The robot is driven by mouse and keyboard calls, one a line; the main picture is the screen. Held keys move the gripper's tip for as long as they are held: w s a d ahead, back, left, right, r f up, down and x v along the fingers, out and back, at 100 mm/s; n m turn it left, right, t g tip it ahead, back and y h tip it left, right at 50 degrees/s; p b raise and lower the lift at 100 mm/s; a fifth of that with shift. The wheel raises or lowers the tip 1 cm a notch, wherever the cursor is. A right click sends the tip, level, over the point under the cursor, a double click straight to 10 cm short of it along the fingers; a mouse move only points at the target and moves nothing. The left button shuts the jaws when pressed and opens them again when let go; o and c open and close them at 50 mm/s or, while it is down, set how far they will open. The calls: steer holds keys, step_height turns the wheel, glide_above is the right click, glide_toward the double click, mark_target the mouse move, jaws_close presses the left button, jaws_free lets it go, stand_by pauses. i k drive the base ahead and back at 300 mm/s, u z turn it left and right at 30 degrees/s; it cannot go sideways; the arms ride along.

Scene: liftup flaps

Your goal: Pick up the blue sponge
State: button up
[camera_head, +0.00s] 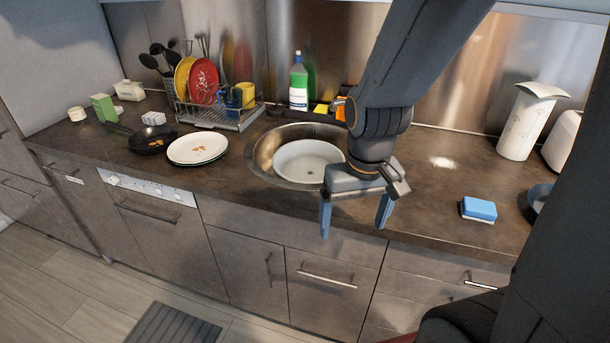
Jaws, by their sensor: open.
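The blue sponge (479,209) lies flat on the brown countertop at the right, near its front edge. It has a blue upper layer and a pale lower layer. My gripper (354,230) is open and empty, with its two blue fingers pointing down and spread apart. It hangs near the counter's front edge, in front of the sink and to the left of the sponge, apart from it. Nothing covers the sponge.
A round sink (262,156) with a white bowl (308,161) in it is behind my gripper. A dish rack (240,122), plates (197,148) and a pan (152,138) stand left. A paper towel roll (524,125) and a dark bowl (537,196) are near the sponge. Counter between gripper and sponge is clear.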

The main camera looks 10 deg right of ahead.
mark_target(471, 208)
steer(key=z, duration=0.5)
steer(key=i, duration=0.15)
steer(key=z, duration=1)
